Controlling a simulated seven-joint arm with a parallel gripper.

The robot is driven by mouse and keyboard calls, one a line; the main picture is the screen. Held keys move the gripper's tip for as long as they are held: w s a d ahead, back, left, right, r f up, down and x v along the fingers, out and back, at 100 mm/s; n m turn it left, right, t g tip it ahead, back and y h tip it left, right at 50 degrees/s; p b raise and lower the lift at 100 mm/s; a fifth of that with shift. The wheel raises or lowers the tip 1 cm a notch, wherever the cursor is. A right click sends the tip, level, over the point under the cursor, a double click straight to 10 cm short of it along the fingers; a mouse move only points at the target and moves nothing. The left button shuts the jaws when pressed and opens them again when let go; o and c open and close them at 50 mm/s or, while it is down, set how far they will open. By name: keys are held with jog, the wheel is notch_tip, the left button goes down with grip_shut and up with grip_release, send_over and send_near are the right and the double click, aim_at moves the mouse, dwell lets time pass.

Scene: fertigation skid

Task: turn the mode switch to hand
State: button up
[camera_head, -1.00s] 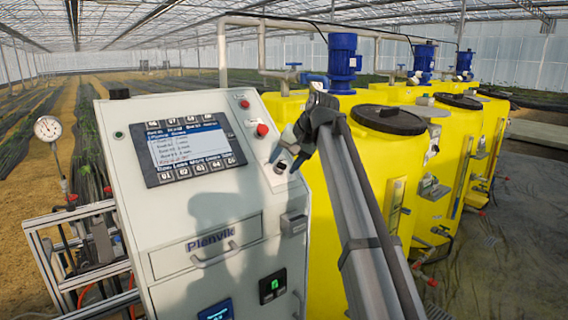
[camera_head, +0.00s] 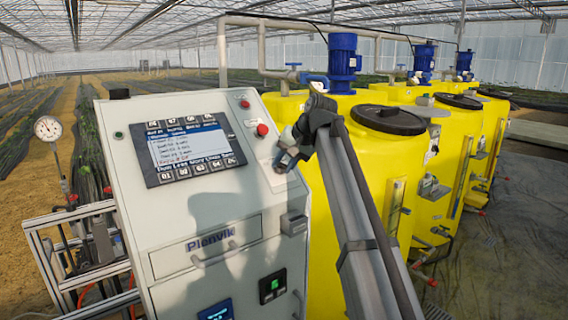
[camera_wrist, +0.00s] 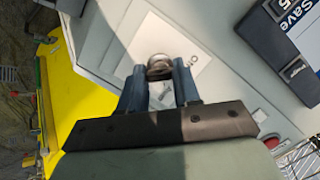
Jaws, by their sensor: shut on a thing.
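The mode switch (camera_wrist: 159,66) is a dark round knob on a pale label plate (camera_wrist: 165,40) on the cabinet's sloped face. My gripper (camera_wrist: 160,80) has its two blue-grey fingers on either side of the knob, shut on it. In the head view my gripper (camera_head: 285,158) is at the right side of the control panel, below the red button, and it hides the switch there. The marks on the label are too small to read, so the knob's setting cannot be told.
A screen with keys (camera_head: 187,148) is left of my gripper. A red button (camera_head: 262,130) sits just above it, with a smaller red one (camera_head: 245,104) higher up. Yellow tanks (camera_head: 330,190) stand close on the right. A drawer handle (camera_head: 215,254) juts out below.

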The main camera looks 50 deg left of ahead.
jog(key=shift+m, duration=0.3)
jog(key=shift+c, duration=0.2)
jog(key=m, duration=0.4)
jog(key=shift+g+y, duration=0.3)
jog(key=shift+m+y, duration=0.4)
jog(key=shift+m, duration=1.5)
jog(key=o, duration=1.1)
jog(key=shift+c, duration=0.2)
jog(key=shift+d, duration=0.1)
jog(key=v, duration=1.3)
jog(key=shift+w+d+r, duration=0.2)
jog(key=shift+r, duration=0.05)
